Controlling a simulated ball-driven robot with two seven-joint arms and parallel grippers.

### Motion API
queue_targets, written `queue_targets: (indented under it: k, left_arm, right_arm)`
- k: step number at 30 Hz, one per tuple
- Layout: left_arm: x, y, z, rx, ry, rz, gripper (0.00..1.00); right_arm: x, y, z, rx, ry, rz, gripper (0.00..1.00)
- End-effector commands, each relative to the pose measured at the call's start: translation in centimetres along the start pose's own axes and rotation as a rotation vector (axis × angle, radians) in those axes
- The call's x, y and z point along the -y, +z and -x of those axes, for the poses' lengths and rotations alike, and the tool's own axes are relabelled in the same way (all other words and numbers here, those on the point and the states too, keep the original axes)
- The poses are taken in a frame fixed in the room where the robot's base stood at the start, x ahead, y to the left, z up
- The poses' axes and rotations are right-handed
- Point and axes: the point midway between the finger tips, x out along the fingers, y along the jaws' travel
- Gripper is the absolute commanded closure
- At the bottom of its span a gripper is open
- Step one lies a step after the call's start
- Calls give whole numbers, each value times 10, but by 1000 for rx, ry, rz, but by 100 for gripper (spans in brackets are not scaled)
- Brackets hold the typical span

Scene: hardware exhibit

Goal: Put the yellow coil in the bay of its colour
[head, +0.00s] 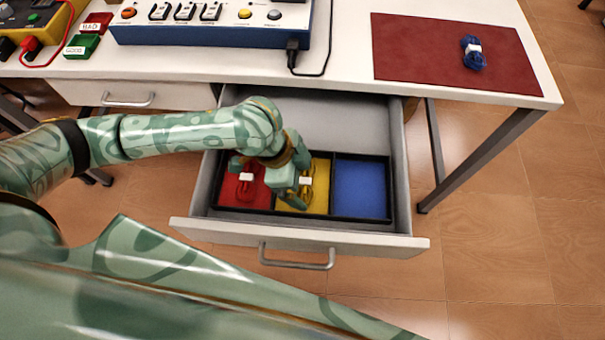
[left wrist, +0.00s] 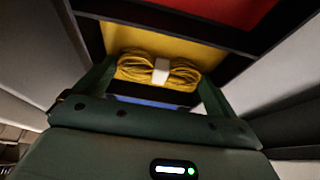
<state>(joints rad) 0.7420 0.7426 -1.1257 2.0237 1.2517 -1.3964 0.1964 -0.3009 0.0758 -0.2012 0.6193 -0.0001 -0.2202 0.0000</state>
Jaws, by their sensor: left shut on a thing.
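The yellow coil (head: 307,188), with a white band round its middle, is over the yellow bay (head: 319,204) of the drawer tray; it also shows in the left wrist view (left wrist: 138,68) between the fingers. My left gripper (head: 297,184) reaches down into the open drawer and is shut on the coil, hiding part of it. The left wrist view shows the yellow bay floor (left wrist: 165,42) behind the coil. I cannot tell whether the coil touches that floor. My right gripper is not in view.
The red bay holds a red coil (head: 246,188); the blue bay (head: 360,188) is empty. A blue coil (head: 474,58) lies on the dark red mat (head: 420,50) on the table. The open drawer's front (head: 300,238) and walls surround the tray. Instruments stand along the table's back left.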

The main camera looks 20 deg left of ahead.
Motion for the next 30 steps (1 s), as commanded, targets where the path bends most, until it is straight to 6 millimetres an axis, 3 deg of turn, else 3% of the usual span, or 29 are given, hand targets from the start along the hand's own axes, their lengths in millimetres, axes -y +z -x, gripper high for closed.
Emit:
queue_targets:
  k: [8, 9, 18, 30]
  left_arm:
    - [0, 1, 0, 2, 0, 0, 31]
    - [0, 1, -1, 2, -1, -1, 0]
    - [0, -1, 3, 1, -1, -1, 0]
    - [1, -4, 95, 1, -9, -2, 0]
  right_arm:
    - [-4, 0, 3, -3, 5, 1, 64]
    - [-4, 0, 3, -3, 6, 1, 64]
    - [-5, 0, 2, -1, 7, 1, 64]
    - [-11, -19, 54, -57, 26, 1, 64]
